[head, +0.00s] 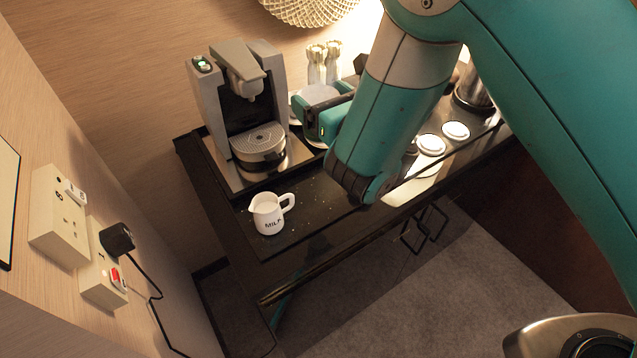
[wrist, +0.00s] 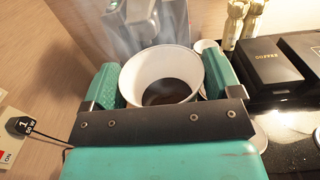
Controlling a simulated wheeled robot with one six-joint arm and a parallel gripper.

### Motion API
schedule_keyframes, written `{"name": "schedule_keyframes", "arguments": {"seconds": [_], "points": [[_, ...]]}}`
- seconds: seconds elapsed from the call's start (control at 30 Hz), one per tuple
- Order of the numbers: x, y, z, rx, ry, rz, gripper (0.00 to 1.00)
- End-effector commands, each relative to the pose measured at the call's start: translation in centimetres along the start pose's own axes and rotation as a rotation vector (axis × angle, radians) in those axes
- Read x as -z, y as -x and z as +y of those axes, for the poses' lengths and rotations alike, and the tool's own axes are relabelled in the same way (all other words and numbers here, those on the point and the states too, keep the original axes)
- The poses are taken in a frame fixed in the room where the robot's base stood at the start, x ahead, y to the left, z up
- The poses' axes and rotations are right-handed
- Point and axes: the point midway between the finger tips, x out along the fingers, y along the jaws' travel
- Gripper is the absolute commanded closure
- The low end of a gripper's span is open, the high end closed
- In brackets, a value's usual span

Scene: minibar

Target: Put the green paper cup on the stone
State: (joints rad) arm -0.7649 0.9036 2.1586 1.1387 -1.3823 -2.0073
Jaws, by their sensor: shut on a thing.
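My gripper (head: 316,104) is shut on the paper cup (wrist: 132,78), just right of the coffee machine. In the wrist view the cup sits upright between my two teal finger pads. It has a white rim and white inside, with dark liquid at the bottom and faint steam above. Its outer side is mostly hidden by my gripper, so I cannot confirm green. The dark speckled surface in front of the machine (head: 318,208) looks like the stone. A white milk jug (head: 268,214) stands at its left front.
The coffee machine (head: 220,105) stands close on the left. Golden-topped bottles (wrist: 234,24) and a black box (wrist: 270,73) are to the right. White round items (head: 431,144) lie farther right. The dark surface right of the jug is clear.

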Motion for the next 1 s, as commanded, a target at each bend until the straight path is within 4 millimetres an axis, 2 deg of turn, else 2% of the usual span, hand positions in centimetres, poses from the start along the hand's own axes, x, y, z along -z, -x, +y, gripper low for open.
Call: {"name": "schedule_keyframes", "arguments": {"seconds": [0.17,0.8,0.9,1.0], "points": [[1.4,-0.1,0.1,-0.002,0.000,0.000,0.46],[13.6,-0.1,0.0,-0.001,0.000,-0.001,0.46],[15.2,-0.1,0.0,-0.001,0.000,-0.001,0.46],[15.8,-0.1,0.0,-0.001,0.000,-0.001,0.46]]}}
